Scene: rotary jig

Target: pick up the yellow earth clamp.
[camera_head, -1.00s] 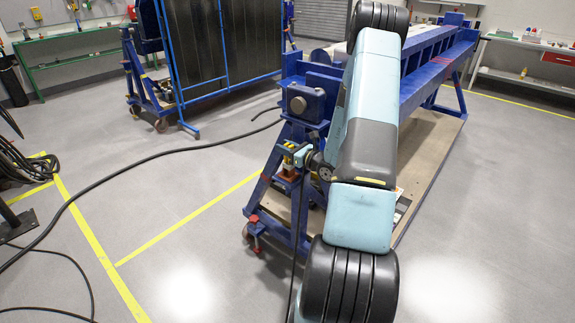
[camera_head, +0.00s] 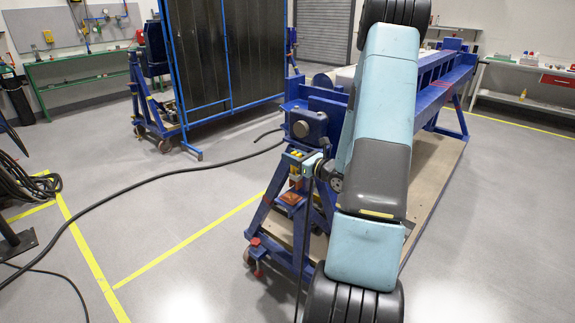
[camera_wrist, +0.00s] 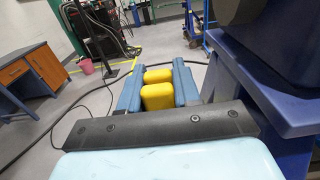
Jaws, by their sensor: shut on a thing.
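The yellow earth clamp (camera_wrist: 158,92) shows in the wrist view as two yellow blocks between the blue fingers of my gripper (camera_wrist: 158,86). My gripper is shut on it. In the head view the clamp (camera_head: 294,158) is a small yellow patch at the near end of the blue jig, beside my gripper (camera_head: 302,163). A black cable hangs down near it. My arm hides part of the jig behind it, and I cannot tell whether the clamp touches the jig.
The blue rotary jig (camera_head: 309,105) stands close to my gripper, with its blue frame (camera_wrist: 285,112) at the right of the wrist view. A black cable (camera_head: 150,158) runs over the floor. A blue-framed dark screen (camera_head: 226,55) stands behind.

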